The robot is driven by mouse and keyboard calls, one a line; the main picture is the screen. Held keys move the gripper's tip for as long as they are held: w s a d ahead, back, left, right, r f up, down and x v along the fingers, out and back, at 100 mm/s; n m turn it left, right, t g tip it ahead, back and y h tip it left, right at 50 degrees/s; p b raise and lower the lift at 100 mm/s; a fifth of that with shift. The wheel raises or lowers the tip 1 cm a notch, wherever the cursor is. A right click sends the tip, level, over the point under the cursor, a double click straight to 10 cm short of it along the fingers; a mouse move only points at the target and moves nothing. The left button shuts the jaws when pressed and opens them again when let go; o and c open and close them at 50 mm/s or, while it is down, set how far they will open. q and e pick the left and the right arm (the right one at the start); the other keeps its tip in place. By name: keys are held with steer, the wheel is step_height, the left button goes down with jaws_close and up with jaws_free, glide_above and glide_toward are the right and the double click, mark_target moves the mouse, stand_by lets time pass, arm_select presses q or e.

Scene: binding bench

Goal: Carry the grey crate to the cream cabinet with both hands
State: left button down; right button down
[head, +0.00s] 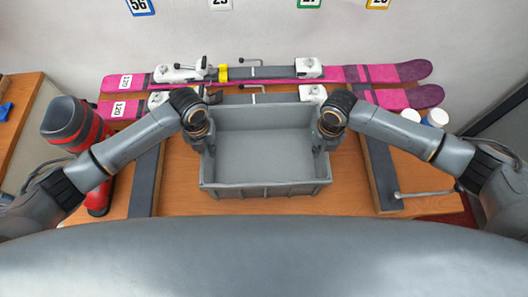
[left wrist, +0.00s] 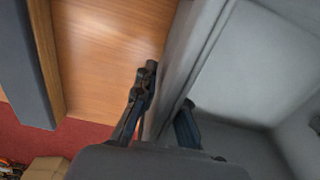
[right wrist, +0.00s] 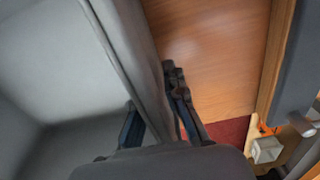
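The grey crate (head: 262,150) is upright and empty at the middle of the wooden bench. I cannot tell whether it rests on the bench or hangs just above it. My left gripper (head: 208,148) is at its left wall; in the left wrist view one finger is outside the wall (left wrist: 178,75) and one inside, closed against it. My right gripper (head: 322,146) is at the right wall; the right wrist view shows its fingers on both sides of that wall (right wrist: 138,60), closed on it. The cream cabinet is not in view.
Pink skis (head: 385,74) with bindings lie behind the crate. A red and grey boot (head: 72,125) stands at the left. Dark bars (head: 378,170) lie on the bench on both sides. White cups (head: 437,117) stand at the right. A metal rod (head: 425,194) is at front right.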

arm_select(q)
steer(key=shift+w+r, duration=0.1)
steer(key=shift+r, duration=0.1)
arm_select(e)
steer(key=shift+w+r, duration=0.1)
steer(key=shift+r, duration=0.1)
